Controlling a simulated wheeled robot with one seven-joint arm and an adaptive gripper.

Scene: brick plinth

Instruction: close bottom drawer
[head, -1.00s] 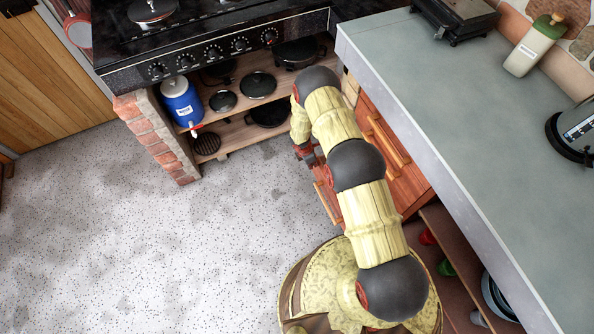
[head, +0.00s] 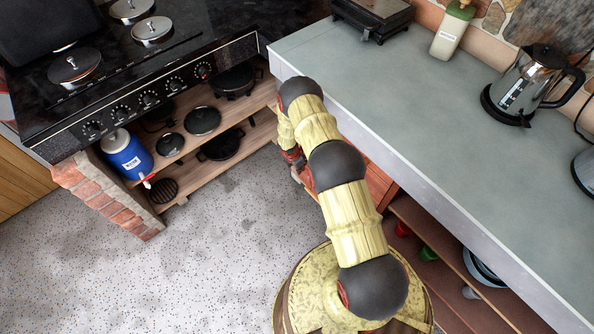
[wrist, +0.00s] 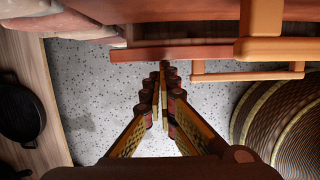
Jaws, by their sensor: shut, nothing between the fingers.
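The bottom drawer (wrist: 185,50) shows in the wrist view as a reddish wooden front seen from above, with an orange bar handle (wrist: 245,76). It stands out a little from the cabinet above it. A larger handle (wrist: 262,22) of a higher drawer is nearer the camera. My gripper (wrist: 164,72) is shut and empty, its tips beside the bottom drawer's front, left of the handle. I cannot tell whether they touch it. In the head view my gripper (head: 294,162) is low by the cabinet, and my arm hides most of the drawer fronts (head: 379,182).
A grey counter (head: 400,110) runs above the drawers. Open shelves (head: 440,262) with dishes are at right. A stove (head: 130,85) on a brick plinth (head: 105,200) and pan shelves (head: 215,145) are at left. The speckled floor (head: 190,270) is clear.

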